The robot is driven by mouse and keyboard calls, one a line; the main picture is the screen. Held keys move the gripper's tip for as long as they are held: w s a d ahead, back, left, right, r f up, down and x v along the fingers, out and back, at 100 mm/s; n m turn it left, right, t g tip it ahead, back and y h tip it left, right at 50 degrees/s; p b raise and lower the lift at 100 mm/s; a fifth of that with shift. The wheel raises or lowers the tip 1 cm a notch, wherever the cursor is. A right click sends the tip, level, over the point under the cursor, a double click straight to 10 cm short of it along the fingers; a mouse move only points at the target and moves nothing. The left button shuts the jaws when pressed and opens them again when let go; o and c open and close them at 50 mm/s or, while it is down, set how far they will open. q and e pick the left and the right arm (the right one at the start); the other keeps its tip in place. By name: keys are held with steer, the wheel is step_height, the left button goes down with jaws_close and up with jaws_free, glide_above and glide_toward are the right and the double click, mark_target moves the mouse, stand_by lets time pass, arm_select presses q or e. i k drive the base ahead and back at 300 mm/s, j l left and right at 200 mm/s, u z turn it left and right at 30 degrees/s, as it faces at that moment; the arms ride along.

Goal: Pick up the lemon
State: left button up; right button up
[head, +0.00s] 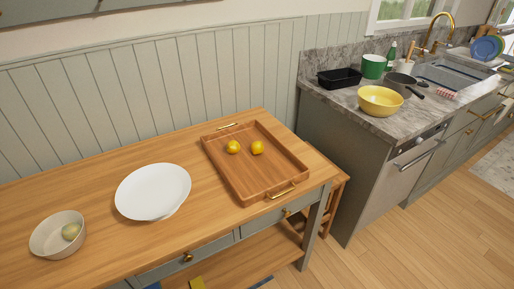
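Two yellow lemons lie side by side in a wooden tray (215,152) on the wooden table. The left lemon (233,146) and the right lemon (257,147) sit a little apart, near the middle of the tray. The tray has brass handles at its far and near ends. Neither of my grippers shows in the head view.
A white plate (152,191) and a pale bowl (47,237) holding a greenish round item (71,231) stand left of the tray on the table (100,172). A yellow bowl (380,101), a black container (339,78) and a green pot (373,66) stand on the stone counter at right.

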mark_target(257, 147)
steer(key=i+l+u, duration=0.15)
steer(key=u, duration=0.25)
steer(key=i+l+u, duration=0.15)
steer(key=l+u, duration=0.25)
steer(key=i+l+u, duration=0.1)
steer(key=l+u, duration=0.15)
steer(key=u, duration=0.15)
steer(key=k+l+u, duration=0.1)
steer(key=u, duration=0.35)
steer(key=i+l+z, duration=0.2)
steer(key=k+j, duration=0.05)
steer(key=k, duration=0.05)
